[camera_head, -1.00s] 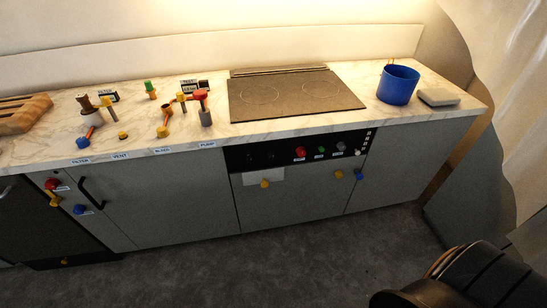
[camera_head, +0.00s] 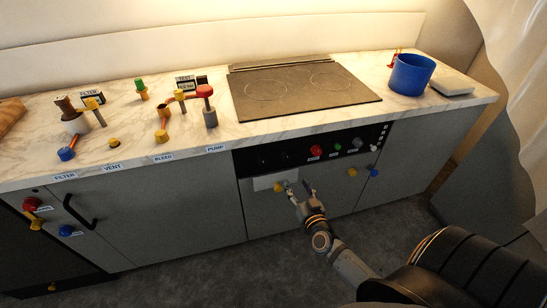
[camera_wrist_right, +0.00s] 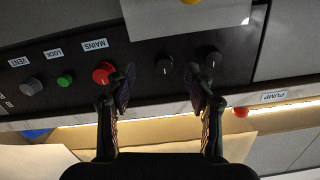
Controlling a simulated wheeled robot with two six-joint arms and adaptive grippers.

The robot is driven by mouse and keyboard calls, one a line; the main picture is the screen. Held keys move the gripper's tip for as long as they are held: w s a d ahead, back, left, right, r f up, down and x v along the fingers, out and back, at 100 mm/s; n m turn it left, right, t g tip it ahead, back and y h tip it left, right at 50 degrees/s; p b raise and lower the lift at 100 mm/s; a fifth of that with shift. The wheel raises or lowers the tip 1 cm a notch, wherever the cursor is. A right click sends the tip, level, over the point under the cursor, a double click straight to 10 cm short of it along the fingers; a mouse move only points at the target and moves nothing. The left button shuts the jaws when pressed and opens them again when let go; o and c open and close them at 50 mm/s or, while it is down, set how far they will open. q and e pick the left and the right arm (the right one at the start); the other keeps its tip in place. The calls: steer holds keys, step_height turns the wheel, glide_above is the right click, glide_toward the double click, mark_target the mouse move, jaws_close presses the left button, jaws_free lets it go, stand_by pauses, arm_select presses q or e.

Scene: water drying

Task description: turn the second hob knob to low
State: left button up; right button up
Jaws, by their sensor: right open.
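Two black hob knobs with white marks sit on the black control panel (camera_head: 300,165) below the hob. The one nearer the red knob, apparently the second hob knob (camera_wrist_right: 165,66), lies between my fingers in the upside-down right wrist view; its white mark runs roughly vertically there. The other black knob (camera_wrist_right: 212,58) is beside it, near one fingertip. My right gripper (camera_head: 298,188) is open and empty in front of the panel's lower edge; it also shows in the wrist view (camera_wrist_right: 160,88). No contact with a knob is visible. My left gripper is not in view.
A red knob (camera_wrist_right: 103,72), a green knob (camera_wrist_right: 65,78) and a grey knob (camera_wrist_right: 30,86) continue the row. A white sheet (camera_head: 265,183) hangs below the panel by a yellow knob (camera_head: 279,188). The hob (camera_head: 300,92) and a blue pot (camera_head: 410,74) are above.

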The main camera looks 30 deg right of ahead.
mark_target(287, 159)
steer(key=shift+m+t+h, duration=0.3)
steer(key=shift+h, duration=0.1)
steer(key=w+r, duration=0.1)
steer(key=w, duration=0.2)
steer(key=w+d+r, duration=0.1)
steer(key=w, duration=0.2)
steer(key=w+d+r+b, duration=0.1)
steer(key=w, duration=0.2)
steer(key=shift+w, duration=0.35)
steer(key=shift+w+d+r, duration=0.1)
steer(key=shift+w+d, duration=0.05)
steer(key=shift+w, duration=0.55)
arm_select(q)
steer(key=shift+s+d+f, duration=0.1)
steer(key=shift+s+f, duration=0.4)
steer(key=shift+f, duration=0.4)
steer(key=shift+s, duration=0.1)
arm_select(e)
steer(key=c, duration=0.4)
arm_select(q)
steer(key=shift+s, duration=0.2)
arm_select(e)
jaws_close()
